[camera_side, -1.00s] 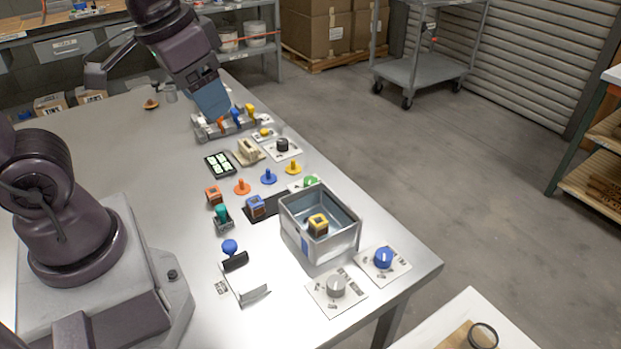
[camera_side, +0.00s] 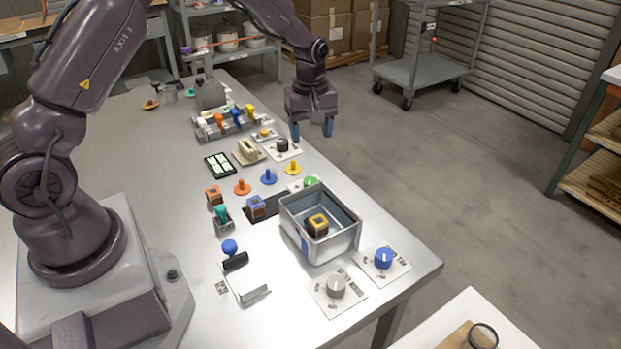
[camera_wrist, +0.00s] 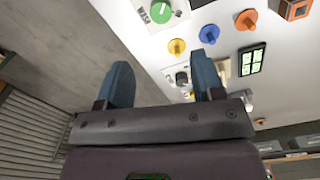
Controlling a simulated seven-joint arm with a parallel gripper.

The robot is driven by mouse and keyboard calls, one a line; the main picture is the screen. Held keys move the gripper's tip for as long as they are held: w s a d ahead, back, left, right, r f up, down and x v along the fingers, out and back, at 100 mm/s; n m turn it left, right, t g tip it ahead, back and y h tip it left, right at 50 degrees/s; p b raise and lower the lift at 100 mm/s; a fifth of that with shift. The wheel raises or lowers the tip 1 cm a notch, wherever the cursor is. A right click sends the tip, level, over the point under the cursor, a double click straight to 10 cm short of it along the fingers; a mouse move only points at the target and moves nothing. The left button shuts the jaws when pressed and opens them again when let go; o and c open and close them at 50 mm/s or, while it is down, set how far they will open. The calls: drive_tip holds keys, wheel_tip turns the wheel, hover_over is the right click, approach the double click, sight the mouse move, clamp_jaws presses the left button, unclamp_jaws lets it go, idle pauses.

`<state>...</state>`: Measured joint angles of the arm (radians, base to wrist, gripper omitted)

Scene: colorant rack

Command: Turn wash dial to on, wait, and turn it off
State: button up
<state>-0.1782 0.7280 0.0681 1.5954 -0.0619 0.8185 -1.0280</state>
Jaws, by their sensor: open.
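Several dials on white plates stand on the bench; I cannot read which label says wash. A blue dial (camera_side: 384,257) and a grey dial (camera_side: 336,287) are at the front right corner. A green dial (camera_side: 311,182) is partly hidden behind the metal bin and shows in the wrist view (camera_wrist: 160,12). A black dial (camera_side: 282,145) is near the far right edge; it also shows in the wrist view (camera_wrist: 182,78). My gripper (camera_side: 312,132) is open and empty, raised beside the black dial near the bench's right edge. Its blue fingers show in the wrist view (camera_wrist: 162,80).
A metal bin (camera_side: 291,236) holds a yellow block (camera_side: 318,225). Orange (camera_side: 242,187), blue (camera_side: 268,177) and yellow (camera_side: 293,167) pegs stand mid-bench. A rack (camera_side: 209,131) with coloured items is at the back. Open floor lies beyond the bench's right edge.

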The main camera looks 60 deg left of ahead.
sight(311, 181)
drive_tip(key=shift+n, duration=0.5)
wheel_tip(311, 181, down, 13)
drive_tip(key=c, duration=0.9)
